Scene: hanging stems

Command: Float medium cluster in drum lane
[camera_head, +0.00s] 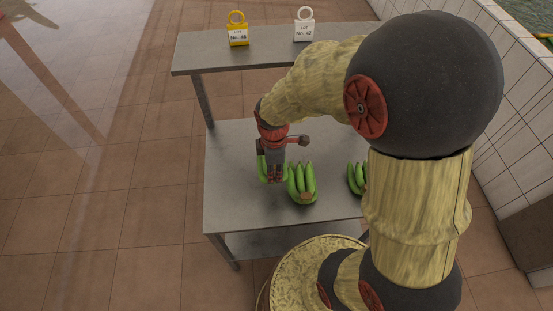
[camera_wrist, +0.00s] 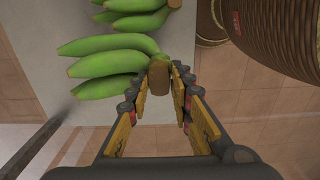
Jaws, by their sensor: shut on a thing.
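My gripper (camera_head: 274,178) is at the left part of the steel table and points down. It is shut on the brown crown (camera_wrist: 160,76) of a green banana cluster (camera_wrist: 105,66); in the head view the cluster (camera_head: 262,167) is mostly hidden behind the gripper. I cannot tell whether it touches the table top. A second green cluster (camera_head: 301,184) lies just right of it, and also shows at the top of the wrist view (camera_wrist: 137,12). A third cluster (camera_head: 356,179) lies farther right, partly hidden by my arm. No drum lane is identifiable.
The steel table (camera_head: 232,190) has a raised back shelf (camera_head: 270,45) bearing a yellow lot tag (camera_head: 238,35) and a white lot tag (camera_head: 304,29). A tiled wall (camera_head: 520,80) stands at right, with water (camera_head: 525,12) beyond it. Tiled floor (camera_head: 110,170) at left is open.

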